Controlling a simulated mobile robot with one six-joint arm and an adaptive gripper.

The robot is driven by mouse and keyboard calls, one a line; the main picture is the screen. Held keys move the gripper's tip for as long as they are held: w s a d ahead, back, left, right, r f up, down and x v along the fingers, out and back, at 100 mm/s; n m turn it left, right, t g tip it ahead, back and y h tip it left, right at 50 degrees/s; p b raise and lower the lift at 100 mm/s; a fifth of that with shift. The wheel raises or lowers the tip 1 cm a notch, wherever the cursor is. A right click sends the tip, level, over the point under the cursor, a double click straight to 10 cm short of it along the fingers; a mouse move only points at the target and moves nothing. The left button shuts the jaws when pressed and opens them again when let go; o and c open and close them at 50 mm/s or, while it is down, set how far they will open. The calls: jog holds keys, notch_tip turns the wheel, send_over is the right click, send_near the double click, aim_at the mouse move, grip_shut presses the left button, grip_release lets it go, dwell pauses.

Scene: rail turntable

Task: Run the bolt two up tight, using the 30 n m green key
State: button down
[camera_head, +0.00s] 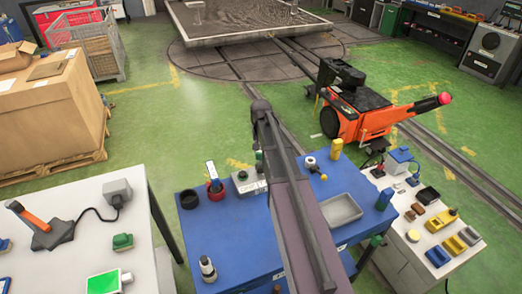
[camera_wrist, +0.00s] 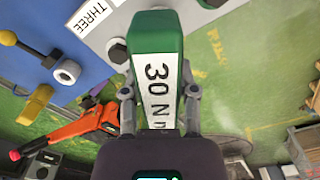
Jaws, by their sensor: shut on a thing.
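My gripper (camera_wrist: 160,95) is shut on the green key (camera_wrist: 153,30), whose white label reads "30 N" with the rest cut off. The key's far end reaches over a pale grey plate (camera_wrist: 98,42) on the blue table. A label reading "THREE" (camera_wrist: 92,14) lies on the plate, with a dark bolt head (camera_wrist: 117,50) close to it. Another dark bolt (camera_wrist: 212,3) is cut by the top edge. The key hides the plate between them, and no label for two is readable. In the head view the plate (camera_head: 247,184) is partly behind my arm.
A white bench (camera_head: 85,200) stands left. A bench with yellow and grey blocks (camera_head: 438,220) stands right. An orange machine (camera_head: 375,120) is behind.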

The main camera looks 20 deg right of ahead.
jog(key=shift+m, duration=1.6)
jog(key=shift+m, duration=0.4)
jog(key=shift+m, duration=1)
jog(key=shift+m, duration=0.4)
